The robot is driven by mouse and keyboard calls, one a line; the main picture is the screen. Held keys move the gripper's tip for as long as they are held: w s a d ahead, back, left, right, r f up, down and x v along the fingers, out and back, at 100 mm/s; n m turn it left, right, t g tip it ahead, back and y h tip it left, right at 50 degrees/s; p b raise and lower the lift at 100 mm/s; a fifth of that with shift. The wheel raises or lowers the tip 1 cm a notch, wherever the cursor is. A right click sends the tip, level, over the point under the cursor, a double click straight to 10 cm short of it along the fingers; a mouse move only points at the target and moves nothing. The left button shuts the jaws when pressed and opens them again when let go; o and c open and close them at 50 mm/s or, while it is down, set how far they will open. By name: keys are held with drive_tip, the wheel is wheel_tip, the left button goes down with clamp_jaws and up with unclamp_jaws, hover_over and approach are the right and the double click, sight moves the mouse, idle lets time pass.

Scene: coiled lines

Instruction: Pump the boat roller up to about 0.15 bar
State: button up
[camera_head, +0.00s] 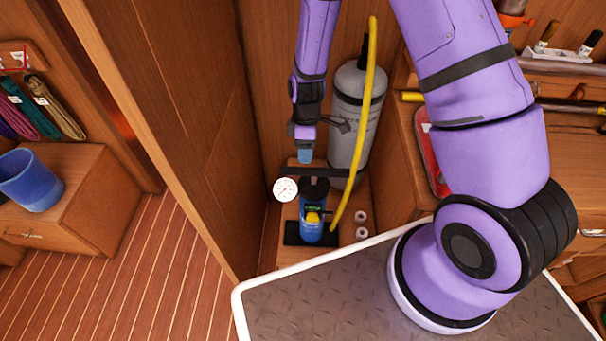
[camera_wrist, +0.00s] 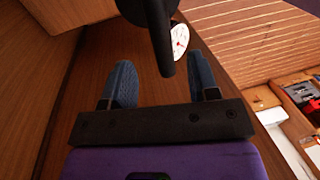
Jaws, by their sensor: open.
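A blue hand pump (camera_head: 312,228) stands upright on a black foot plate, with a black crossbar handle (camera_head: 335,173) on top. A round white gauge (camera_head: 285,189) sits to its left; its reading is too small to tell. It also shows in the wrist view (camera_wrist: 180,40). A yellow hose (camera_head: 367,90) rises from beside the pump past a grey upright cylinder (camera_head: 351,128), which looks like the boat roller. My gripper (camera_head: 304,157) is open just above the handle's left part. In the wrist view, the black handle (camera_wrist: 160,35) shows between the two blue fingers, ungripped.
A wooden panel (camera_head: 165,110) stands close on the left of the pump. Two small pale rings (camera_head: 361,225) lie right of it. A red tray (camera_head: 432,160) and a bench with tools are on the right. A blue bucket (camera_head: 30,178) stands far left.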

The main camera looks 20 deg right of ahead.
sight(305, 168)
drive_tip(key=f, duration=0.3)
drive_tip(key=s+f, duration=0.1)
drive_tip(key=f, duration=0.5)
drive_tip(key=shift+s+a+f, duration=0.25)
drive_tip(key=shift+s+a, duration=0.1)
drive_tip(key=shift+s, duration=0.05)
drive_tip(key=shift+c, duration=0.5)
clamp_jaws()
drive_tip(key=shift+r, duration=0.1)
